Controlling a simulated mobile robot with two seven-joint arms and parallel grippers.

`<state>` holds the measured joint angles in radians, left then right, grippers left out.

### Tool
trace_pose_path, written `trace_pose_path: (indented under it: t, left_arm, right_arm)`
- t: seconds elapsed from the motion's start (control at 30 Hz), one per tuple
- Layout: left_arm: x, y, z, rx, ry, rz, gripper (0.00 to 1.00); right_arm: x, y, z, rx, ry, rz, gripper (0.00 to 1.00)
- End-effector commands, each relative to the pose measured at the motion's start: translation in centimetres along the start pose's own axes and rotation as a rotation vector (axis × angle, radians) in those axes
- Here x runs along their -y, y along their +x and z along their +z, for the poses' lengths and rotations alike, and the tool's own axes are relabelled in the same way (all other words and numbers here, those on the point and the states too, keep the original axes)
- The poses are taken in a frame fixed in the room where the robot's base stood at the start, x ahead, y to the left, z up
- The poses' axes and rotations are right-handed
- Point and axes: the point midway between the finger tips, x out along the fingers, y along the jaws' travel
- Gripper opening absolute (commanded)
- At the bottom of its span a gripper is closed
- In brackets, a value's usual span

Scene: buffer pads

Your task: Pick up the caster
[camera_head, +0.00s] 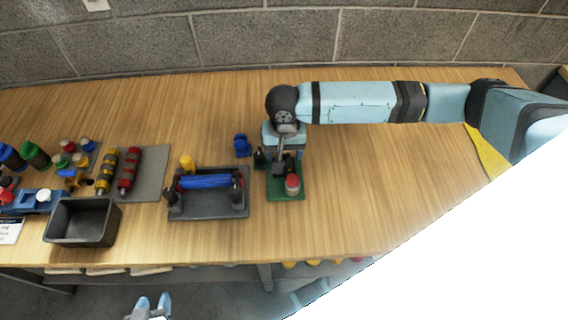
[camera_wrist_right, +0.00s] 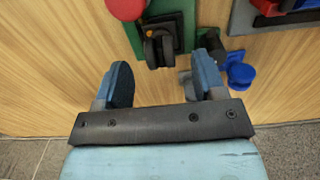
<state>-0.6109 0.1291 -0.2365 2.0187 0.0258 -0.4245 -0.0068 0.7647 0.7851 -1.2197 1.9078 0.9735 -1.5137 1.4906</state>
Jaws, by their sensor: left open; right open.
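The caster (camera_wrist_right: 158,48), a black wheel in a dark fork, sits at the edge of a green pad (camera_wrist_right: 188,30) in the right wrist view. My right gripper (camera_wrist_right: 162,76) is open and empty, and its two blue-black fingers point toward the caster, which lies in line with the gap between them. In the head view the right gripper hangs over the far edge of the green pad (camera_head: 285,194) and hides part of what is there. My left gripper (camera_head: 153,306) is open and empty at the bottom edge, in front of the table.
A red knob (camera_head: 292,183) stands on the green pad. A blue part (camera_head: 241,145) lies beside it. A grey tray (camera_head: 208,212) with a blue cylinder, a black bin (camera_head: 82,222) and several coloured parts fill the left. The table right of the pad is clear.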

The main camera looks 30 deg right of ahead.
Motion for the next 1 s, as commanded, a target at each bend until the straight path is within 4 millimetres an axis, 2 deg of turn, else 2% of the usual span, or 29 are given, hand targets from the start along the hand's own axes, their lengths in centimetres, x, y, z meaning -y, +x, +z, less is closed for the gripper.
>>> trace_pose_path:
  t: [0.13, 0.4, 0.7, 0.73, 0.97, 1.0]
  left_arm:
    - [0.1, 0.0, 0.0, 0.000, -0.001, -0.001, 0.43]
    - [0.2, 0.2, 0.2, 0.003, -0.003, -0.002, 0.43]
    - [0.2, 0.2, 0.1, 0.002, -0.004, -0.002, 0.43]
    - [0.2, 0.2, 0.1, 0.002, -0.004, -0.002, 0.43]
    - [0.2, 0.2, 0.1, 0.000, -0.004, -0.002, 0.43]
    - [0.2, 0.2, 0.1, 0.000, -0.004, -0.002, 0.43]
  right_arm:
    - [0.0, 1.1, 0.0, 0.000, 0.000, 0.000, 0.64]
    - [-0.1, 4.9, 0.3, 0.000, -0.001, 0.000, 0.64]
    - [-0.1, 5.5, 0.3, -0.001, -0.001, -0.001, 0.64]
    - [-0.1, 5.5, 0.3, -0.001, -0.001, -0.001, 0.62]
    - [-0.1, 5.5, 0.3, 0.000, -0.001, -0.001, 0.09]
    - [-0.1, 5.5, 0.3, -0.001, -0.001, -0.001, 0.09]
